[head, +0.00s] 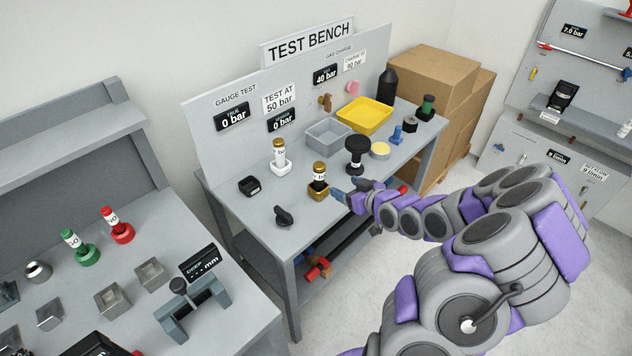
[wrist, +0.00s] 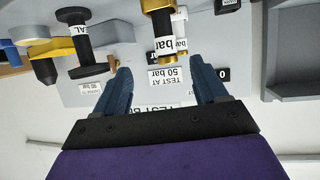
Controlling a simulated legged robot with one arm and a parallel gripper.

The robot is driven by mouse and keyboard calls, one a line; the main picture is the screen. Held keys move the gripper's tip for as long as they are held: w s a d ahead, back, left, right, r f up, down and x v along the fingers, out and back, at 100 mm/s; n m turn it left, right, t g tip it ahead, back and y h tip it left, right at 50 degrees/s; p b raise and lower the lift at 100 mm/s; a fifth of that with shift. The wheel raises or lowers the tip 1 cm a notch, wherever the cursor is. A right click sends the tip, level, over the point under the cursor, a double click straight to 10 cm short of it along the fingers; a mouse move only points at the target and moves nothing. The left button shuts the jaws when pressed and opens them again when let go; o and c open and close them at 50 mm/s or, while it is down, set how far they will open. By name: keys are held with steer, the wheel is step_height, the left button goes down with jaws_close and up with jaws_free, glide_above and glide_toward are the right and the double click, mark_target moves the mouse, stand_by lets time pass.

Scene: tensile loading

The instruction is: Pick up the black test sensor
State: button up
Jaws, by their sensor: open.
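The black test sensor (head: 319,179) stands upright on the test bench. It has a brass cap, a white label ending in "bar", and a brass square base. In the wrist view, where the scene is upside down, the sensor (wrist: 162,26) hangs from the top edge, ahead of the gap between my fingers. My gripper (head: 347,197) is open and empty, just right of the sensor in the head view. Its two blue fingers (wrist: 160,80) are spread apart. I see no contact between the fingers and the sensor. A similar white sensor (head: 279,156) stands behind it in a white base.
A black knobbed part (head: 355,152) stands close on the right. A grey tray (head: 327,134) and yellow tray (head: 364,115) lie behind. A black lever-like part (head: 284,216) and a small black box (head: 249,186) lie to the left. Bare bench top surrounds them.

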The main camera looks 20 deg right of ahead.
mark_target(323, 179)
steer(key=b+x, duration=0.2)
steer(key=x, duration=0.8)
steer(key=shift+f, duration=0.2)
steer(key=shift+w+f, duration=0.15)
steer(key=shift+w, duration=0.2)
steer(key=shift+w+a+f+b, duration=0.35)
steer(key=shift+w+f+b, duration=0.1)
steer(key=shift+w, duration=0.3)
steer(key=shift+w+a+f+b, duration=0.3)
steer(key=shift+w+a+f, duration=0.15)
steer(key=shift+w, duration=0.3)
steer(key=shift+x, duration=0.75)
steer(key=shift+w+d, duration=0.1)
steer(key=shift+d, duration=0.05)
steer(key=shift+c, duration=0.3)
steer(key=c, duration=1.2)
